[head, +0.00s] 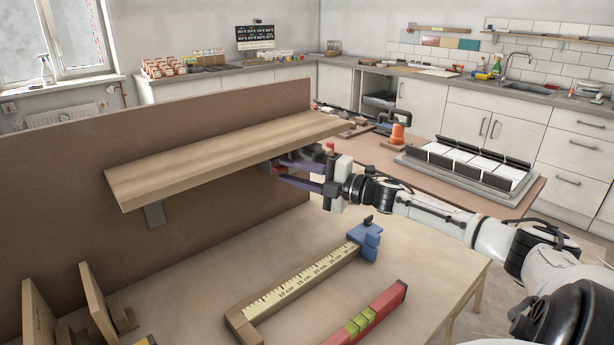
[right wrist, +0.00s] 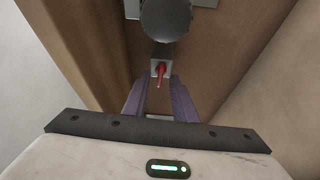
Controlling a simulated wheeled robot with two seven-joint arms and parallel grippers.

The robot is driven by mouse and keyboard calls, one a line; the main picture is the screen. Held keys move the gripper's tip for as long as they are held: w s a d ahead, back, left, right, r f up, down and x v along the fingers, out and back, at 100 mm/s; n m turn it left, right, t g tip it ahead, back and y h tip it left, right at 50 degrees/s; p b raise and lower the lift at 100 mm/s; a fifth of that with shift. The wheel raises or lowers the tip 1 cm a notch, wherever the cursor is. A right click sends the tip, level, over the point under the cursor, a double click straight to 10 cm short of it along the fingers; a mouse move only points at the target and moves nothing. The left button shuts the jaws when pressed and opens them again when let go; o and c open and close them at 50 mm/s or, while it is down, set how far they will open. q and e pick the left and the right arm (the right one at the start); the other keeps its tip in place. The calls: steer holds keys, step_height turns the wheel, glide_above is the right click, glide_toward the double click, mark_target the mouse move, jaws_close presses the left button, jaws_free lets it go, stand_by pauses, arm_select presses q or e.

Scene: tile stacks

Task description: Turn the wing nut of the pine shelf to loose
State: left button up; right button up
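The pine shelf (head: 215,158) juts out from a brown upright panel (head: 60,180). My right gripper (head: 279,169) is under its right end, with its two purple fingers apart. In the right wrist view, a small red piece (right wrist: 161,70), which looks like the wing nut, sits on a grey metal block between the open fingertips (right wrist: 160,86). I cannot tell whether the fingers touch it. A round grey part (right wrist: 165,18) is just beyond it. My left gripper is not in view.
A grey bracket (head: 154,215) shows under the shelf's left end. On the bench below are a wooden ruler with a blue end (head: 310,278), a red level (head: 378,312) and upright boards (head: 98,300) at the left.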

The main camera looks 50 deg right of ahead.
steer(key=p+v, duration=0.1)
steer(key=v, duration=0.9)
steer(key=shift+p, duration=0.3)
steer(key=shift+s, duration=0.1)
stand_by(0.3)
